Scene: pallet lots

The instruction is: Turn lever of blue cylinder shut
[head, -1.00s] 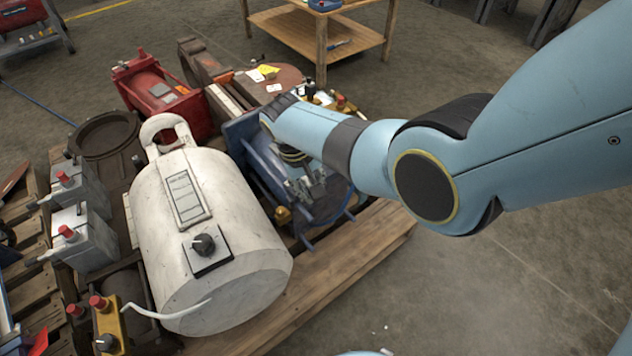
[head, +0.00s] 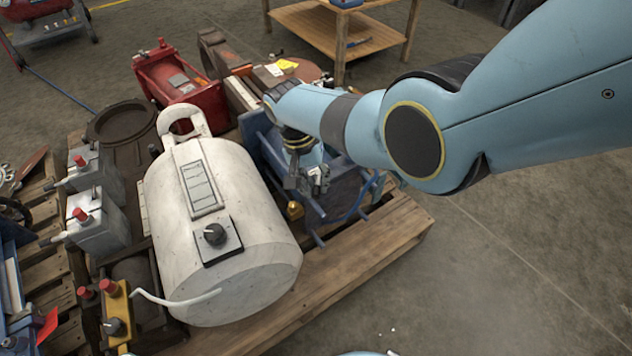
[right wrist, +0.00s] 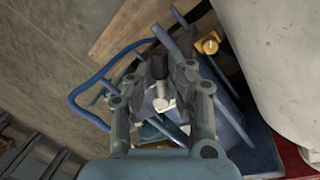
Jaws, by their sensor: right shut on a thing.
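The blue cylinder (head: 262,150) lies in a blue tube frame on the pallet, right of the white tank. My right arm hides much of it. My right gripper (head: 306,184) is over its near end, fingers pointing down. In the right wrist view my right gripper (right wrist: 163,72) is shut on a small dark and pale grey piece (right wrist: 162,98), which looks like the cylinder's lever. The lever's exact angle is hard to tell. A brass fitting (head: 294,210) sits beside the fingers and also shows in the right wrist view (right wrist: 208,44). My left gripper is out of view.
The big white tank (head: 225,235) stands close on the left. A red machine (head: 178,82) and grey boxes with red knobs (head: 95,215) crowd the pallet (head: 400,235). Blue frame tubes (head: 350,210) stick out near the gripper. The floor at right is clear.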

